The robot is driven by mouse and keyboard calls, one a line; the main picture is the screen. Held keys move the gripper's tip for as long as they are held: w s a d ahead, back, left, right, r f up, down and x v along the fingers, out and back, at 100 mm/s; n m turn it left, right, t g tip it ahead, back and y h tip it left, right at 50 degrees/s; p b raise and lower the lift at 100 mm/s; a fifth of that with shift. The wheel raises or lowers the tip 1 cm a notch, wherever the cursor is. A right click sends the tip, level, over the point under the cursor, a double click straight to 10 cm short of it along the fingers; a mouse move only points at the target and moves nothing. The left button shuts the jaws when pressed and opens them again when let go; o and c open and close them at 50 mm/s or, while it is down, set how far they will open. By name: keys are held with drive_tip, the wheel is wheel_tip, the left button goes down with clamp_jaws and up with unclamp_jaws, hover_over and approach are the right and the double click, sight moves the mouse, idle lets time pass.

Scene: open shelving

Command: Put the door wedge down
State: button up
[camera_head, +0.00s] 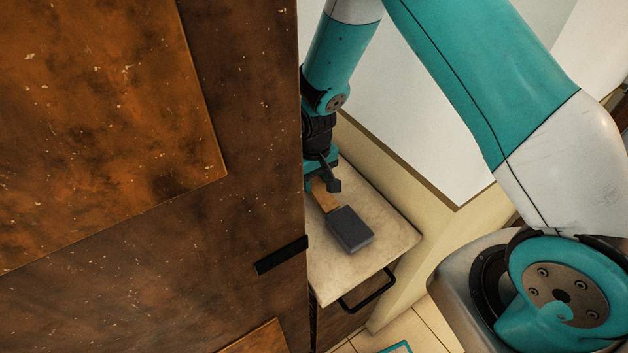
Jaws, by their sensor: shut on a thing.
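My gripper (322,187) reaches down over a pale stone-topped counter (391,232), close to the edge of the brown wooden panel. One dark finger shows; the other side is partly hidden by the panel. The gripper is shut on the door wedge (326,198), whose tan part shows just below the fingers. A dark grey block (350,229) lies at the lower end of the tan part, over the counter. I cannot tell whether the two are one piece, or whether they touch the counter.
A large worn brown panel (250,150) with a black handle (282,255) fills the left side and hides part of the counter. A black bar handle (368,291) juts from the counter's front. Bare counter shows right of the grey block. A cream wall stands behind.

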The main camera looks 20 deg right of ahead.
drive_tip(key=shift+f, duration=0.85)
drive_tip(key=shift+f, duration=0.2)
drive_tip(key=o, duration=0.9)
drive_tip(key=shift+r, duration=0.15)
